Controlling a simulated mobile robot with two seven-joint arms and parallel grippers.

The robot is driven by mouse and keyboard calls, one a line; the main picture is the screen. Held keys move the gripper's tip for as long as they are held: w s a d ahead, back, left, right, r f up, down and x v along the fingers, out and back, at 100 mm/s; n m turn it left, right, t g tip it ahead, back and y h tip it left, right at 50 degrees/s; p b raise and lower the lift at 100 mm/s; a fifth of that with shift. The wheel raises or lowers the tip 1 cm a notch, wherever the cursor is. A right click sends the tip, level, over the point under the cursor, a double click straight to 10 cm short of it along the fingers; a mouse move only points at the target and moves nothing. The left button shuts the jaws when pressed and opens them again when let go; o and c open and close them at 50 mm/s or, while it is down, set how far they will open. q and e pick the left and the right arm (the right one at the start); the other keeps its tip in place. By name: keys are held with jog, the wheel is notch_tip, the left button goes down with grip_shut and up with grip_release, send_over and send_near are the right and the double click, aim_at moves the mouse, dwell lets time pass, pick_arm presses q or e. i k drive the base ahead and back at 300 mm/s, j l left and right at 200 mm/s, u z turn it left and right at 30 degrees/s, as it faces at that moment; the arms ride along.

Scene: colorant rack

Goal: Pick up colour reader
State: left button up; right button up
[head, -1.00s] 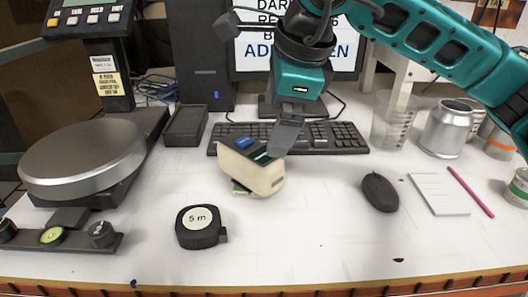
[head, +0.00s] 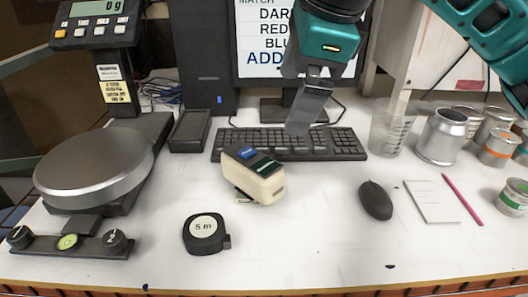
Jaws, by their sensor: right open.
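The colour reader (head: 262,184) is a cream, box-like device with a dark top and a blue button or screen. It rests on the white table in front of the keyboard, near the middle of the head view. My right gripper (head: 304,115) is above and behind it, over the keyboard, apart from the reader and open with nothing held. From this angle its fingers overlap, so the gap between them is hard to see. My left gripper is not in view.
A black keyboard (head: 290,144) lies behind the reader. A tape measure (head: 205,233) is at front left, a mouse (head: 375,200) to the right. A scale (head: 95,172) stands at left. A beaker (head: 388,132) and several cans are at right. The front middle of the table is clear.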

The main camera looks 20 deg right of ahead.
aim_at(260, 177)
jog(key=k, duration=1)
